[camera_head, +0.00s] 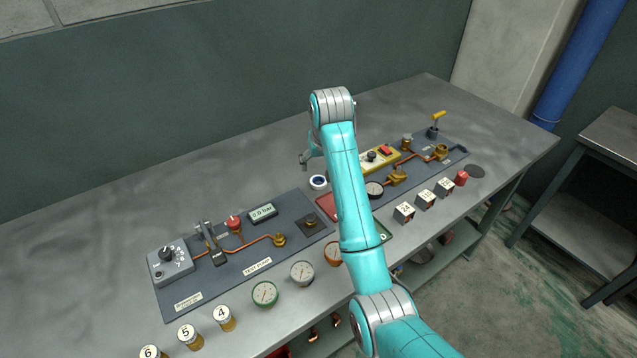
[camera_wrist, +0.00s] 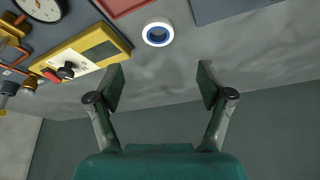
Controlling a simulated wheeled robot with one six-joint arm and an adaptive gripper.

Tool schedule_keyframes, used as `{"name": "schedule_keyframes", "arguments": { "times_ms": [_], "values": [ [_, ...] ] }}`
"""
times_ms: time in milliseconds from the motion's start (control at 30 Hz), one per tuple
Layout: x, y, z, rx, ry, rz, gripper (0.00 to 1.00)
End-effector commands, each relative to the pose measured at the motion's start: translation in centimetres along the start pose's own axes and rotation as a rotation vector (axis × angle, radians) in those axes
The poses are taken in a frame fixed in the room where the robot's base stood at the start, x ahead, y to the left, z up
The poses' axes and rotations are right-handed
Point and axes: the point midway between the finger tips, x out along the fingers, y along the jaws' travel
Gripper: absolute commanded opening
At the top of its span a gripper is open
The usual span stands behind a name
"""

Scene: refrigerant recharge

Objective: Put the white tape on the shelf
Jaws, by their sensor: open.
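The white tape (camera_head: 318,182) is a small white ring with a blue inner core. It lies flat on the grey workbench, behind the red tray and beside my arm. In the wrist view the white tape (camera_wrist: 158,33) is at the top middle, beyond and between the fingertips, not touched. My gripper (camera_wrist: 160,88) is open and empty, above the bench toward the back wall. In the head view my gripper (camera_head: 305,160) shows only partly, behind my arm. A lower shelf (camera_head: 430,262) shows under the bench at the right, partly hidden by my arm.
A yellow device (camera_head: 378,158) stands to the tape's right, and a dark panel (camera_head: 245,245) with valves to its left. Gauges (camera_head: 302,272) and numbered canisters (camera_head: 222,318) line the front. A red tray (camera_head: 328,206) is partly behind my arm. The back left bench is clear.

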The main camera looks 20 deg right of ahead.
Motion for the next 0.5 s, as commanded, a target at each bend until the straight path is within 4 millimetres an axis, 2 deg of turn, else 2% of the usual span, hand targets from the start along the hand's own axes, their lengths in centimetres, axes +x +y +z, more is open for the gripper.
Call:
{"name": "schedule_keyframes", "arguments": {
  "times_ms": [300, 500],
  "values": [
    [4.3, 0.0, 0.0, -0.004, -0.002, 0.000, 0.79],
    [5.6, 0.1, 0.0, -0.003, -0.001, 0.000, 0.79]
  ]
}}
